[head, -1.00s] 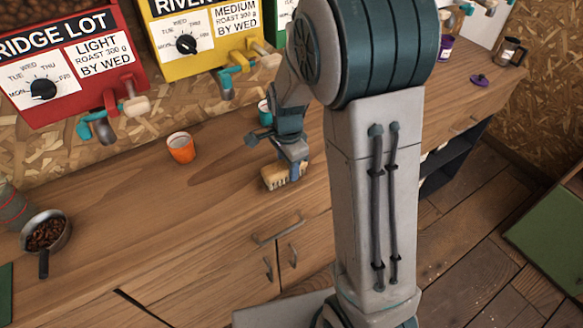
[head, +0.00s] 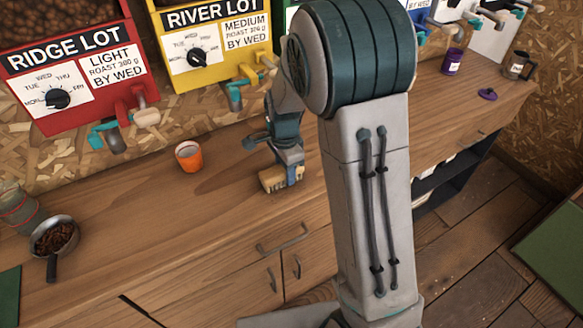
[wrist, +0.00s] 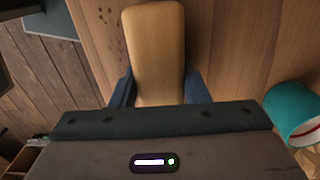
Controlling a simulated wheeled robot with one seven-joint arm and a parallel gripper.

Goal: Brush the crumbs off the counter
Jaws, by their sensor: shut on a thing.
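My gripper (head: 284,174) is shut on a brush (head: 271,183) with a pale wooden back and light bristles. The brush is low at the counter (head: 150,235), near its front edge; I cannot tell whether the bristles touch the wood. In the wrist view the brush's long wooden back (wrist: 155,45) lies between my two blue fingers. Small dark crumbs (wrist: 105,15) lie on the counter to the left of the brush. Fainter dark specks show to its right, and I cannot tell whether they are crumbs or wood grain. No crumbs can be made out in the head view.
An orange cup (head: 188,157) stands left of my gripper, towards the wall. A pan of beans (head: 54,238) sits at far left. Dispensers with taps (head: 140,120) overhang the counter's back.

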